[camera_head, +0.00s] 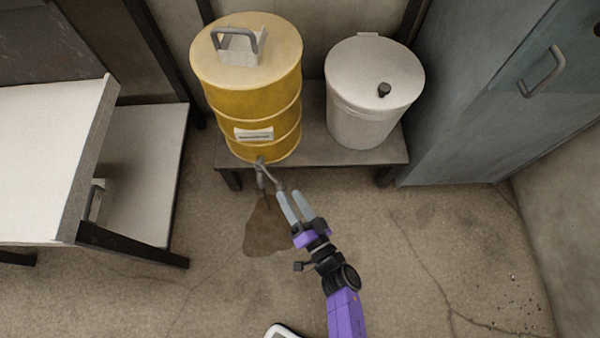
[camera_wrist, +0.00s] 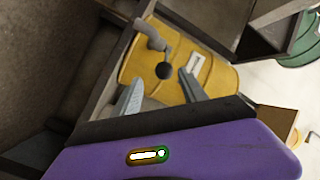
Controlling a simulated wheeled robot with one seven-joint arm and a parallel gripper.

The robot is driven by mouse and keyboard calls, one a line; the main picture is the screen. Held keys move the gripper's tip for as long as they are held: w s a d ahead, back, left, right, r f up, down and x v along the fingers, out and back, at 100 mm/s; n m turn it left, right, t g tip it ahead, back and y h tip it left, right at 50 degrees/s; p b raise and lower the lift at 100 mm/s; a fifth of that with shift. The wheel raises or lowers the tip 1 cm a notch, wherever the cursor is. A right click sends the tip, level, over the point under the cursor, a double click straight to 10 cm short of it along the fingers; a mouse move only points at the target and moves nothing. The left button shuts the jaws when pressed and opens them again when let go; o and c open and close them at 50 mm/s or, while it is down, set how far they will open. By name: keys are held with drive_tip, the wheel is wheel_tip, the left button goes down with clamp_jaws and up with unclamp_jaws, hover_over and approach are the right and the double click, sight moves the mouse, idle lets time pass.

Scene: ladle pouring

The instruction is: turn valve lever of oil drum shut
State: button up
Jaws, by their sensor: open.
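A yellow oil drum (camera_head: 252,100) stands upright on a low bench, with a white label on its front; it also shows in the wrist view (camera_wrist: 215,78). A grey valve with a lever (camera_head: 262,174) sticks out from the drum's lower front. In the wrist view the valve lever (camera_wrist: 152,38) shows as a bent grey piece with a dark round end just ahead of my fingers. My gripper (camera_head: 291,200) is open, its fingertips close to the lever's lower right end. I cannot tell if they touch it. No object shows between the fingers.
The low bench (camera_head: 345,158) also holds a white lidded bin (camera_head: 372,95) right of the drum. A brown stain (camera_head: 268,230) lies on the floor below the valve. A white-topped table (camera_head: 45,150) stands left, a grey-blue cabinet (camera_head: 460,110) right. Floor in front is mostly clear.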

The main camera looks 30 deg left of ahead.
sight(280, 186)
drive_tip(key=shift+m+y, duration=0.3)
drive_tip(key=shift+m, duration=0.4)
drive_tip(key=b+x, duration=0.1)
drive_tip(key=b, duration=0.1)
drive_tip(key=b+x, duration=0.4)
drive_tip(key=shift+s+a+f, duration=0.2)
drive_tip(key=shift+a, duration=0.15)
drive_tip(key=b+x, duration=0.2)
drive_tip(key=shift+a+r+b, duration=0.15)
drive_tip(key=shift+r+b, duration=0.1)
drive_tip(key=shift+b, duration=0.05)
clamp_jaws()
idle(0.6)
